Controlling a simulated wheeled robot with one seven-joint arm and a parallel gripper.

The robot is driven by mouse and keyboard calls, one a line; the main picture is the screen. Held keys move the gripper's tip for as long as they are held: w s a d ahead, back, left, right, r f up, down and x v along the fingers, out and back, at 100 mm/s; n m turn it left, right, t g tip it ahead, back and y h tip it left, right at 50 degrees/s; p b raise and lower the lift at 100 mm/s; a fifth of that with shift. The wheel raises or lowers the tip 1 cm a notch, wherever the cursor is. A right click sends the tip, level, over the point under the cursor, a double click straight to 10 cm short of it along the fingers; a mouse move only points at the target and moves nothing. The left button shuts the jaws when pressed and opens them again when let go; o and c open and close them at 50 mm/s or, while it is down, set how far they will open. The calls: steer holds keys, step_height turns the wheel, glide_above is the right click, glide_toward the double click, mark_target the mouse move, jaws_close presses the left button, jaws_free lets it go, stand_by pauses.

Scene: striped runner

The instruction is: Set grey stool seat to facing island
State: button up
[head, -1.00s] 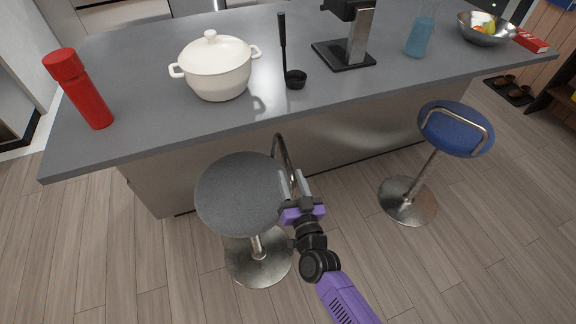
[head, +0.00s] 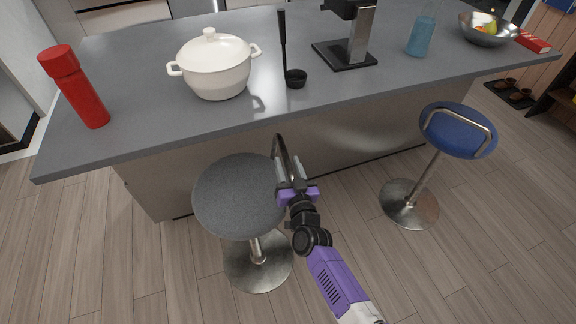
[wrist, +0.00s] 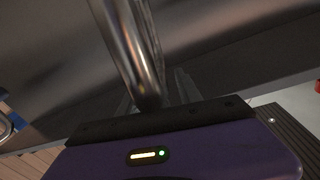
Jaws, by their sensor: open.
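The grey stool seat (head: 236,196) is round, on a metal post and round base, in front of the island (head: 250,118). Its bent metal back rail (head: 281,150) rises at the seat's right side, towards the island. My gripper (head: 288,170) is open at the right edge of the seat, at the rail. In the wrist view the rail (wrist: 130,45) runs down close to my gripper (wrist: 155,95), seemingly between the fingers. Whether a finger touches the rail cannot be told.
A blue stool (head: 456,131) stands to the right. The island top holds a red mill (head: 77,88), a white pot (head: 214,70), a black ladle (head: 290,65), a stand (head: 350,45), a blue bottle (head: 421,36) and a fruit bowl (head: 486,32). Floor between the stools is clear.

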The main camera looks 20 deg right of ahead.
jaws_close()
stand_by(1.4)
